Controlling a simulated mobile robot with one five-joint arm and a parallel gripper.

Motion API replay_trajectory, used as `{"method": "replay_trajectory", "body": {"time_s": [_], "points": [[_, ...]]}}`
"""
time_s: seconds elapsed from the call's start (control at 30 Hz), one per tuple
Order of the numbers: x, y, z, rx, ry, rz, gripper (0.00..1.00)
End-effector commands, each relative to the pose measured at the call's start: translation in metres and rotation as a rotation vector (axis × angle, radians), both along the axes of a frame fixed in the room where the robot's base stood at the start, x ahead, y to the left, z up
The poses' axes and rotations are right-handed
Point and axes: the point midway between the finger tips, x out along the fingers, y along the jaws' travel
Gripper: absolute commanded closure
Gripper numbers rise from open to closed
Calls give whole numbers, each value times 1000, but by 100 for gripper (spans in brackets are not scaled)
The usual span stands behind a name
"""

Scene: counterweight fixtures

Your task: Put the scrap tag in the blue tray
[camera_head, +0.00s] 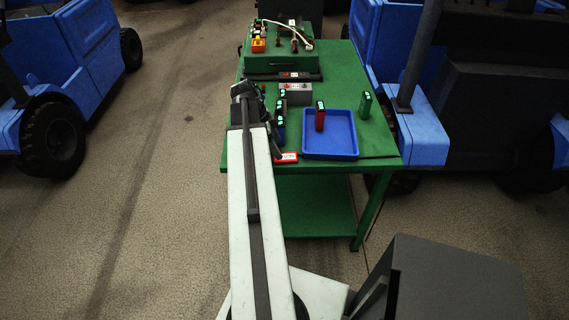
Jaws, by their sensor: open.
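The blue tray (345,153) lies near the front right of the green table. A red upright block (320,120) with a lit green top stands in it, at the back left. A small red tag with a white label (286,157) lies at the table's front edge, left of the tray; it looks like the scrap tag, but its writing is too small to read. My arm reaches up to the table's left side.
A green fixture (283,65) with cables fills the table's back. Blue vehicles flank the table.

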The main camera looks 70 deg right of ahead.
Motion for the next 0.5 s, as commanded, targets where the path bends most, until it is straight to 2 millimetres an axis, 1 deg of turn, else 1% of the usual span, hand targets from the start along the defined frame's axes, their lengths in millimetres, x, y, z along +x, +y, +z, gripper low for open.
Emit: {"method": "replay_trajectory", "body": {"time_s": [0.03, 0.13, 0.23, 0.4, 0.5], "points": [[-2, -1, -10, 0, 0, 0, 29], [-2, -1, -8, 0, 0, 1, 29], [-5, -3, -17, 0, 0, 1, 29], [-18, -10, -46, 0, 0, 1, 29], [-22, -12, -56, 1, -1, 3, 29]]}}
